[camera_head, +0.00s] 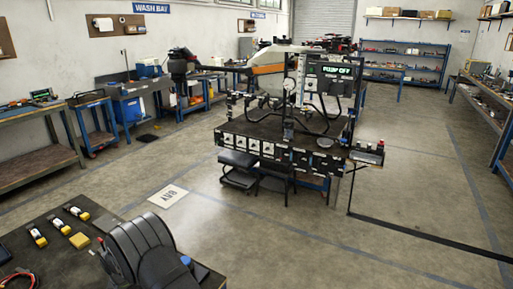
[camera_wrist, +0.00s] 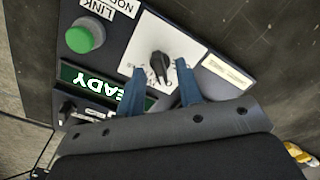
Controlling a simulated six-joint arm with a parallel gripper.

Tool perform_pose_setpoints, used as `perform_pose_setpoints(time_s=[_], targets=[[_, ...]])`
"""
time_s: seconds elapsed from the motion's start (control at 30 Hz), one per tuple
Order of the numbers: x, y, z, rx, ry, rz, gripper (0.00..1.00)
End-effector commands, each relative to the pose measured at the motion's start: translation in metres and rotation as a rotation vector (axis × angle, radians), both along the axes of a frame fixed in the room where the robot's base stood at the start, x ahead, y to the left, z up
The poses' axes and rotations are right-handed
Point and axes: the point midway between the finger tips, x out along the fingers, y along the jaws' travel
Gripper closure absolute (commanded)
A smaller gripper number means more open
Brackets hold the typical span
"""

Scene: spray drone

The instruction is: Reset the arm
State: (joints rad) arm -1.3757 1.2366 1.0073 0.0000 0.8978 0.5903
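In the wrist view my gripper (camera_wrist: 160,68) has two blue fingers spread apart, with nothing held between them. A black rotary knob (camera_wrist: 158,66) on a white dial plate (camera_wrist: 142,42) shows between the fingertips, with a visible gap on each side. I cannot tell how far above the panel the fingers are. The dial sits on a dark control box (camera_wrist: 62,22) with a green button (camera_wrist: 84,36) and a lit display (camera_wrist: 88,84) reading "READY". In the head view my black arm (camera_head: 145,250) hides most of the box area, and the gripper does not show clearly.
The dark bench (camera_head: 40,235) also bears several yellow-and-white items (camera_head: 58,226) and a yellow block (camera_head: 79,241). Beyond open floor, a drone (camera_head: 285,50) stands over a black work stand (camera_head: 270,145) with a "PUMP OFF" display (camera_head: 336,70). Benches and shelves line the walls.

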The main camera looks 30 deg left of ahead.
Motion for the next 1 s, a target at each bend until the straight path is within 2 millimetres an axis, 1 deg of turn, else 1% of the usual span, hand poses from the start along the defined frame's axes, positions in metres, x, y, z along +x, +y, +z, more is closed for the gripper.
perform_pose_setpoints(time_s=[0.17,0.47,0.57,0.67,0.77,1.0], targets=[[0.000,0.000,-0.007,0.000,0.000,0.000,0.67],[0.000,0.000,-0.007,0.000,0.000,0.003,0.67],[0.000,0.000,-0.003,0.001,0.000,0.002,0.67],[0.000,0.001,0.007,0.004,-0.001,0.000,0.67],[0.000,0.001,0.024,0.004,-0.001,0.000,0.67],[0.000,0.001,0.071,0.004,-0.001,0.000,0.67]])
